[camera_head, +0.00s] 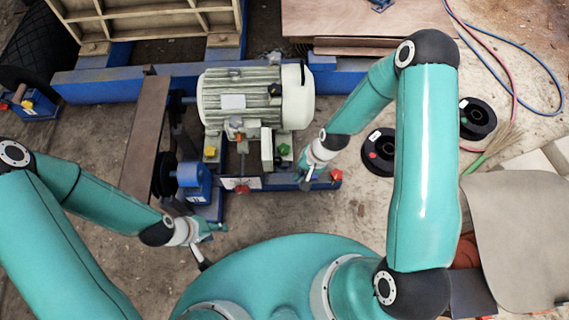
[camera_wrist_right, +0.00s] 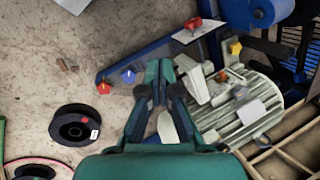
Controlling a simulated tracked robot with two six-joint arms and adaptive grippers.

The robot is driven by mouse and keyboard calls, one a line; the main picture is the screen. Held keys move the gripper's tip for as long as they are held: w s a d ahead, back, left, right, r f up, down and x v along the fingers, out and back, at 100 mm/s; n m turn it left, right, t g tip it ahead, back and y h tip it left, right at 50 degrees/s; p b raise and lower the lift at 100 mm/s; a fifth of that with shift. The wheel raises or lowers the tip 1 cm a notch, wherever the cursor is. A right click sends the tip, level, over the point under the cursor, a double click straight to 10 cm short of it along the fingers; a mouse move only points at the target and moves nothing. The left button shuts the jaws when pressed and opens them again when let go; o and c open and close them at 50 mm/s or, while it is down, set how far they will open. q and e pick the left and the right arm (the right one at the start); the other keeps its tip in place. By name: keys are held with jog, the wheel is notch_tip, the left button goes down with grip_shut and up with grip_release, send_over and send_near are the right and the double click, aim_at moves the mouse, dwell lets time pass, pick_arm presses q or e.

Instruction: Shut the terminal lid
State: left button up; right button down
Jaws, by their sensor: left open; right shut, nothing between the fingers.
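The grey-green ribbed motor (camera_head: 228,92) stands on a blue frame, with its terminal box on the side nearest me. A pale upright plate, which looks like the terminal lid (camera_head: 267,150), stands open at the right of the box. In the right wrist view the lid (camera_wrist_right: 192,77) is just right of my right gripper (camera_wrist_right: 158,72). The right gripper is shut and empty, and it also shows in the head view (camera_head: 304,180), right of the lid. I cannot tell if they touch. My left gripper (camera_head: 212,243) is open and empty, in front of the blue bearing block.
Coloured knobs sit around the motor foot, including a green one (camera_head: 284,149) and a red one (camera_head: 336,175). A brown belt guard (camera_head: 147,135) stands left of the motor. Black spools (camera_head: 378,152) lie on the floor at right. Bare floor lies in front of the frame.

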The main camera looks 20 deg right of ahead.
jog(key=w+d+f+m+b, duration=0.5)
jog(key=w+f+m+b, duration=0.15)
jog(key=w+b, duration=0.25)
jog(key=w+d+f+m+b, duration=0.4)
jog(key=w+f+m+b, duration=0.1)
jog(key=w+f+b, duration=0.35)
pick_arm(q)
notch_tip(320, 180, down, 24)
jog(key=b, duration=0.3)
jog(key=shift+f+b, duration=0.15)
jog(key=shift+b, duration=0.25)
pick_arm(e)
jog(key=a+f, duration=0.7)
jog(key=f, duration=0.1)
jog(key=shift+f, duration=0.15)
